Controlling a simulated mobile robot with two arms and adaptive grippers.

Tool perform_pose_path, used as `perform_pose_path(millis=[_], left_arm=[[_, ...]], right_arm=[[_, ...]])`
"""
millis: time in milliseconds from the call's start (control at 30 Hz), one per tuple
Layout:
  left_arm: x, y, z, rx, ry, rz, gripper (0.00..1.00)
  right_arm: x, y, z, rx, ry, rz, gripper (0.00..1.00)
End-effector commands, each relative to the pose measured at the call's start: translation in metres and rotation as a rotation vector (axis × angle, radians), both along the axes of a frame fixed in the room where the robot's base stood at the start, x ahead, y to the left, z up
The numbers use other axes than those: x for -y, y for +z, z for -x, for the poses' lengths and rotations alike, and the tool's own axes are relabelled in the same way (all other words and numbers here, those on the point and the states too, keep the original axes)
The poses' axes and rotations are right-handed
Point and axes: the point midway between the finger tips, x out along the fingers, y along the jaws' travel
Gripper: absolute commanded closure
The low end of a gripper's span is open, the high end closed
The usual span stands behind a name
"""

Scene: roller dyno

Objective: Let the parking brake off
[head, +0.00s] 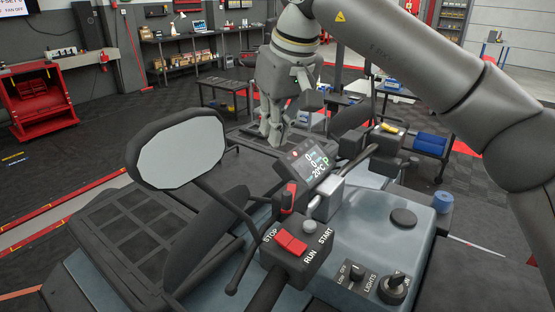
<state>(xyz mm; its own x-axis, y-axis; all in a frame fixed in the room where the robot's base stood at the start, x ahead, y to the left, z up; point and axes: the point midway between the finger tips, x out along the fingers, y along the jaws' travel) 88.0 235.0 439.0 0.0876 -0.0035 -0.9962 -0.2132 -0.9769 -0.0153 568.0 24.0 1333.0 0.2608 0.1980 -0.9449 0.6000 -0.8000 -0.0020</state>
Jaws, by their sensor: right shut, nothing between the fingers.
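A quad bike fills the front of the view. Its left handlebar carries a black brake lever (243,262) and a small red catch (288,197) on a dark mount near the lever's inner end. I cannot tell for sure whether this catch is the parking brake lock. The dash display (312,163) reads zeros, 20°C and a green P. My right gripper (273,132) comes in from the upper right and points down beyond the display. It is shut and empty, apart from the handlebar controls. My left gripper is out of view.
A mirror (181,151) stands up at the left. A switch box (296,247) has a red STOP/RUN switch and a START button. The ignition key switch (393,287) and lights knob (356,272) sit at the front. Workbenches and a red cabinet (37,100) stand far back.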

Motion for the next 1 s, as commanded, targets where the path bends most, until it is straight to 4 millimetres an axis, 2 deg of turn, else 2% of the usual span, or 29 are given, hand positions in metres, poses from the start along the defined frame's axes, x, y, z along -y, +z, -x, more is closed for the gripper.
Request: perform_pose_path(millis=[367, 567, 867, 1000], left_arm=[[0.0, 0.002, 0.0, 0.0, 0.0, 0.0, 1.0], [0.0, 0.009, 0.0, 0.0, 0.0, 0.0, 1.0], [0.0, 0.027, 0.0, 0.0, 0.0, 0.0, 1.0], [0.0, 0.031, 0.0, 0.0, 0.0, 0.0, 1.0]], right_arm=[[-0.001, -0.006, -0.002, -0.001, 0.0, 0.0, 1.0], [-0.007, -0.036, -0.009, -0.005, 0.001, 0.001, 1.0], [-0.021, -0.097, -0.026, -0.006, 0.002, 0.001, 1.0], [-0.008, -0.093, -0.012, 0.0, 0.001, 0.0, 1.0]])
